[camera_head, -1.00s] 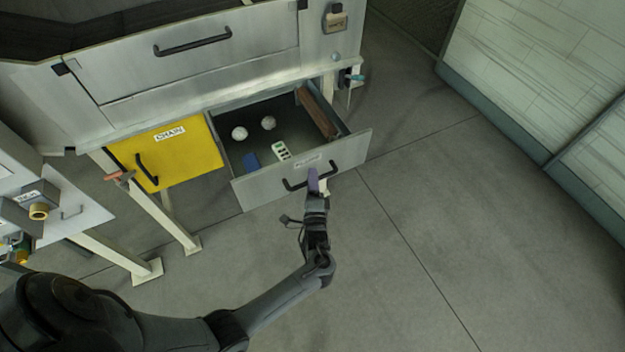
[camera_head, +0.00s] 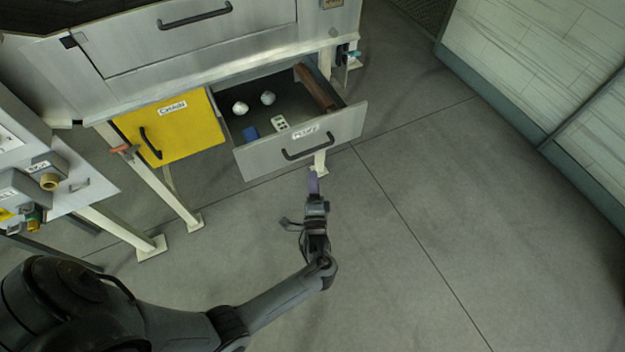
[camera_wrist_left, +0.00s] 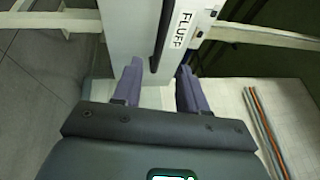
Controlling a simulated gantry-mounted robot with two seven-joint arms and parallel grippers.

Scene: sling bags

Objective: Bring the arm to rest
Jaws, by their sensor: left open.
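My left gripper (camera_head: 313,182) is in front of the pulled-out grey drawer (camera_head: 250,162), a little below its black handle (camera_head: 307,147) in the head view. In the left wrist view the two purple fingers (camera_wrist_left: 158,88) are apart with nothing held between them. The drawer front with its FLUFF label (camera_wrist_left: 182,28) and dark handle (camera_wrist_left: 160,35) lies ahead of the fingers. The gripper appears apart from the handle. My right gripper is not in view.
The open drawer holds two white balls (camera_head: 240,108), a blue item (camera_head: 250,133), a white item with dark marks (camera_head: 281,123) and a brown piece (camera_head: 314,88). A yellow drawer (camera_head: 190,140) is on its left. Grey floor (camera_head: 430,220) is clear at right.

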